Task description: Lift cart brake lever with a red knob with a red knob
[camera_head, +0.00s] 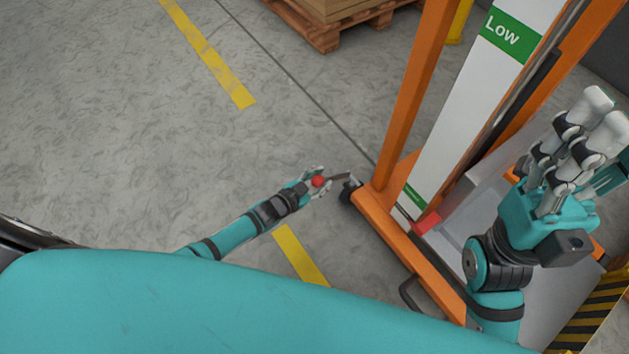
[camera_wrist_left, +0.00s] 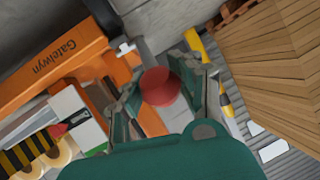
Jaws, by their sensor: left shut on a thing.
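The red knob (camera_head: 318,181) of the cart brake lever shows between the fingers of my left gripper (camera_head: 314,180) in the head view. The dark lever (camera_head: 338,177) runs from the knob to the wheel at the corner of the orange cart (camera_head: 380,205). In the left wrist view the red knob (camera_wrist_left: 159,87) sits between the two fingers of my left gripper (camera_wrist_left: 162,85), which is shut on it. The lever behind the knob is mostly hidden there. My right gripper (camera_head: 600,120) is raised at the right of the head view, with its fingers pointing up and nothing seen in it.
The cart's orange posts and a white panel marked "Low" (camera_head: 505,35) rise to the right of the knob. A wooden pallet (camera_head: 325,30) stands at the back. The grey floor (camera_head: 200,140) with yellow stripes is clear to the left.

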